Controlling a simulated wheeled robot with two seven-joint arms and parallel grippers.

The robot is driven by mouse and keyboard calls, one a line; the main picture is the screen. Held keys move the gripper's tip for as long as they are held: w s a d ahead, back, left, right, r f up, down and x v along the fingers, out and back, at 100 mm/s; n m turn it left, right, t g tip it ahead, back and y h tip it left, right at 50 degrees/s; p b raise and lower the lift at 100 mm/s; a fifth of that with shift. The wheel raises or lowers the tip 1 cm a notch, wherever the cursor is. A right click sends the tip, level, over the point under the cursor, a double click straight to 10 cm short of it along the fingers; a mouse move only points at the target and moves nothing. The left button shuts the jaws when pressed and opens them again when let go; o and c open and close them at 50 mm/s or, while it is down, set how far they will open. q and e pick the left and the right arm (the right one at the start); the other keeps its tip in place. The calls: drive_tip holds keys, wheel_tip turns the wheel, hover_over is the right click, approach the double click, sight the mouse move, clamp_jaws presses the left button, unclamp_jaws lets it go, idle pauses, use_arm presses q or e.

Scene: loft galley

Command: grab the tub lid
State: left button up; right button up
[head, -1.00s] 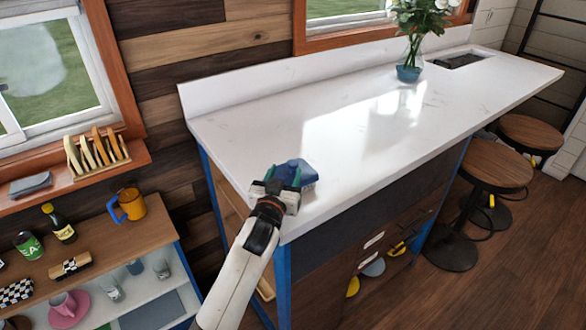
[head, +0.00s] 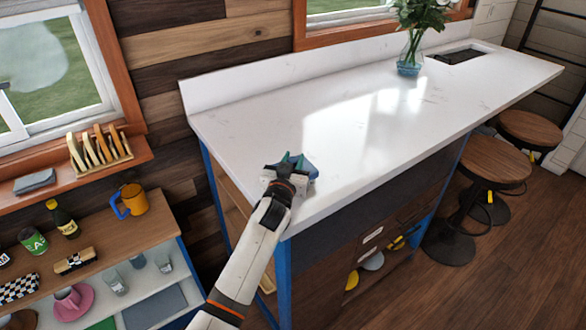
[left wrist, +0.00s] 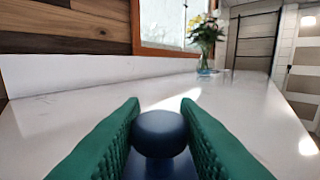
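The tub lid (head: 307,170) is dark blue. It sits near the front left end of the white counter, partly hidden behind my left gripper. In the left wrist view its round knob (left wrist: 160,132) stands between the two green finger pads and fills the gap between them. My left gripper (head: 292,160) has its fingers on both sides of the knob and appears shut on it. The base of the lid is mostly hidden below the knob, and the tub under it cannot be made out clearly. My right gripper is in neither view.
The white counter (head: 360,120) is otherwise clear up to a flower vase (head: 409,55) and a sink (head: 461,55) at the far end. A low shelf (head: 135,228) with mugs and bottles stands at left. Wooden stools (head: 487,162) stand at right.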

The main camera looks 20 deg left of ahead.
use_arm(q)
drive_tip(key=shift+c, duration=1.4)
drive_tip(key=shift+r, duration=0.1)
